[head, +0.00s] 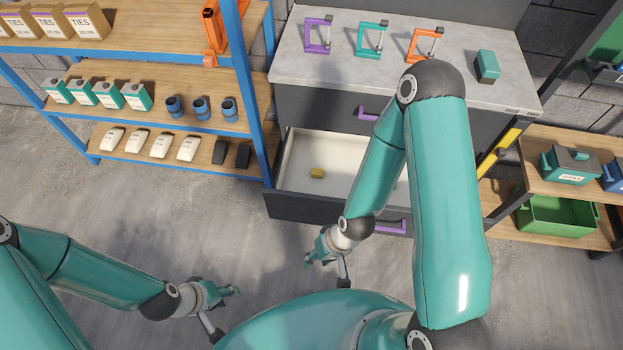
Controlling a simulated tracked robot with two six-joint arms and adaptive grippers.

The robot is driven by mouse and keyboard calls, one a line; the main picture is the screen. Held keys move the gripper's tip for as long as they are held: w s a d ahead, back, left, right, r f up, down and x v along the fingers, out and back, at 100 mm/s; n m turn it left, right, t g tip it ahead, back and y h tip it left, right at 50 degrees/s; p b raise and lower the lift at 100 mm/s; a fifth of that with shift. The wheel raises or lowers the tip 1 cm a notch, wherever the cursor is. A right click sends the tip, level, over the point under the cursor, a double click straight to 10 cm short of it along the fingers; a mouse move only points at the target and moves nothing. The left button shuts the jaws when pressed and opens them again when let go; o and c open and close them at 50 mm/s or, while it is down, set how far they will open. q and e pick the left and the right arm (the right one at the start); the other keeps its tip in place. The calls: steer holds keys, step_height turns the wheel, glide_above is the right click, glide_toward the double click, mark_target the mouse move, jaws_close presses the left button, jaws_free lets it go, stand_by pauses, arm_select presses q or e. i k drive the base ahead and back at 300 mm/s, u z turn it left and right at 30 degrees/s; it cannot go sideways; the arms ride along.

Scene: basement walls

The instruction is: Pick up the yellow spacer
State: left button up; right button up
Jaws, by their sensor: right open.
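The yellow spacer (317,173) is a small block lying on the pale floor of an open drawer (287,205). It is in the left part of the drawer and nothing touches it. My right gripper (312,258) is open and empty, in front of the drawer and nearer to me than the spacer. My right arm hides part of the drawer's right side. My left gripper (232,291) is over the floor at lower left, away from the drawer; its jaw opening is too small to make out.
Clamps in purple (318,36), teal (370,40) and orange (424,45) stand on the grey worktop (300,72) with a teal box (487,66). A blue-framed shelf (254,100) stands left of the drawer. A green crate (558,216) is at right. The floor at left is clear.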

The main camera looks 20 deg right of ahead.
mark_target(315, 173)
steer(key=z, duration=0.1)
steer(key=i, duration=0.9)
steer(key=u, duration=0.1)
